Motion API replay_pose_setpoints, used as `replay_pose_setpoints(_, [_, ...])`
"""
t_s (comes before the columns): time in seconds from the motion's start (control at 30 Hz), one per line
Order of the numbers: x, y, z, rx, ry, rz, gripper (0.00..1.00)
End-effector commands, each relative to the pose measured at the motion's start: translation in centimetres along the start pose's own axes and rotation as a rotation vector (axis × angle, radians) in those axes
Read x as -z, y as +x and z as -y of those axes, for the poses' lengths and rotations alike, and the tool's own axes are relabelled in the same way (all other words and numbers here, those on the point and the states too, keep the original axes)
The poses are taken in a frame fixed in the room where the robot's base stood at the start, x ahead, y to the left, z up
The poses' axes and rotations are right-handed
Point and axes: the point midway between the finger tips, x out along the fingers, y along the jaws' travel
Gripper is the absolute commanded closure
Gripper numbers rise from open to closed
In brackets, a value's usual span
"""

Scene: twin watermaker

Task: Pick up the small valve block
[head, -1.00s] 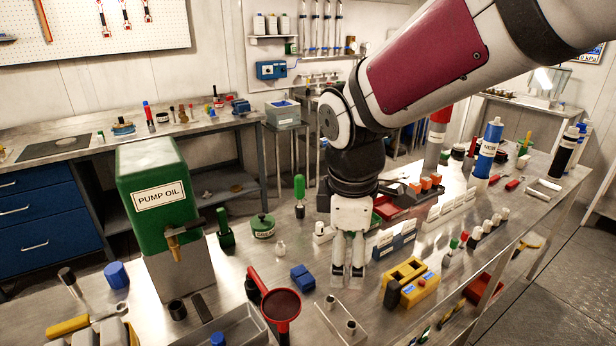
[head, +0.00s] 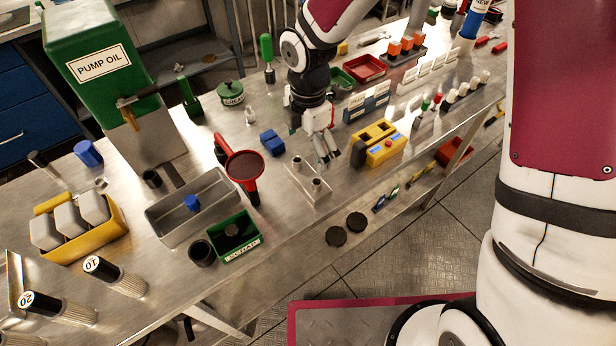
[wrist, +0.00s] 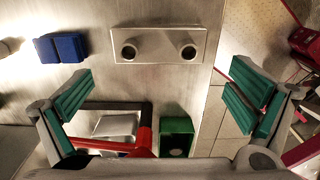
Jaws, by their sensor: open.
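A grey metal block with two round ports (head: 308,182) lies on the steel bench. In the wrist view the grey block (wrist: 158,45) lies ahead of my gripper (wrist: 160,95), between the lines of its two green-padded fingers. A small two-part blue block (head: 271,143) sits to its left; the blue block also shows in the wrist view (wrist: 60,48). No label tells which is the valve block. My gripper (head: 326,152) is open and empty, above the bench beside the grey block, touching neither block as far as I can see.
A yellow block (head: 378,145) stands to the right. The bench's front edge runs close to the grey block.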

Motion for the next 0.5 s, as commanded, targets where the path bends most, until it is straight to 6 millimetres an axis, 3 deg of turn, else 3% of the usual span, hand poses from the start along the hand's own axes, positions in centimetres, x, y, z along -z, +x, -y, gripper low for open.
replay_pose_setpoints(0.5, [0.4, 5.0, 0.0, 0.002, -0.001, 0.001, 0.0])
